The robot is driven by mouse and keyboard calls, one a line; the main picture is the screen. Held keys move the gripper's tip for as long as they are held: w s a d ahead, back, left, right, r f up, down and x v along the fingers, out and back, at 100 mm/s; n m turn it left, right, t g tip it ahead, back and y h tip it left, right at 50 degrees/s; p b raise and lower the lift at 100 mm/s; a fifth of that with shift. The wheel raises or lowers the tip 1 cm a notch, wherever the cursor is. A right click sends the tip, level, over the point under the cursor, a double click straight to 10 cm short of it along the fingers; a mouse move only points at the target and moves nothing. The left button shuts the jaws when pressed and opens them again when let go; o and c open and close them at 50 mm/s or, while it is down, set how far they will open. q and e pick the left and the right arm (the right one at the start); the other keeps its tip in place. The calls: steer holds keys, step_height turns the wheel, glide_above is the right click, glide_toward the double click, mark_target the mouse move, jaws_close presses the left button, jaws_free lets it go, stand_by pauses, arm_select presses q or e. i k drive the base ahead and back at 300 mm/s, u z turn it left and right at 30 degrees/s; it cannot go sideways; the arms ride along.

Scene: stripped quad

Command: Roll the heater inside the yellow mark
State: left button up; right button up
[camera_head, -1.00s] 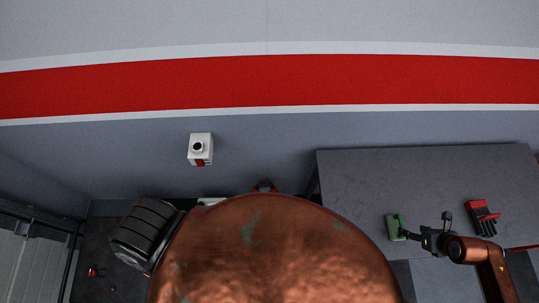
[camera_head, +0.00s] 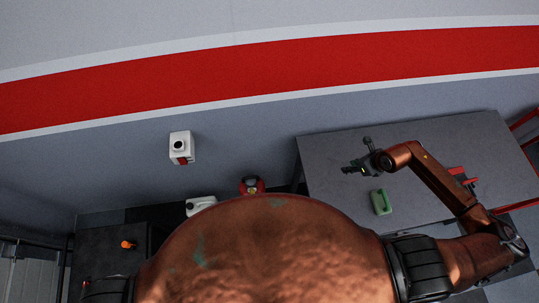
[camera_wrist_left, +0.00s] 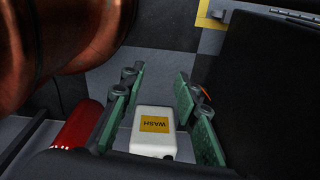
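I cannot make out the heater for certain in either view. In the left wrist view a yellow strip (camera_wrist_left: 205,14) on the floor at the top, partly cut off, looks like part of the yellow mark. My left gripper (camera_wrist_left: 158,98) has its green finger pads spread wide apart. My left gripper is out of sight in the head view. My right gripper (camera_head: 347,170) is over the grey table (camera_head: 440,135), apart from the green can (camera_head: 381,202); its finger opening is unclear.
A red cylinder (camera_wrist_left: 78,130) is left of the left gripper. A large dark panel (camera_wrist_left: 270,90) fills the wrist view's right side. A white container (camera_head: 201,205) and a red object (camera_head: 252,185) stand near the wall. An orange item (camera_head: 128,244) lies at left.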

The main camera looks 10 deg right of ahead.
mark_target(99, 253)
steer(key=k, duration=0.25)
steer(key=u, duration=2.55)
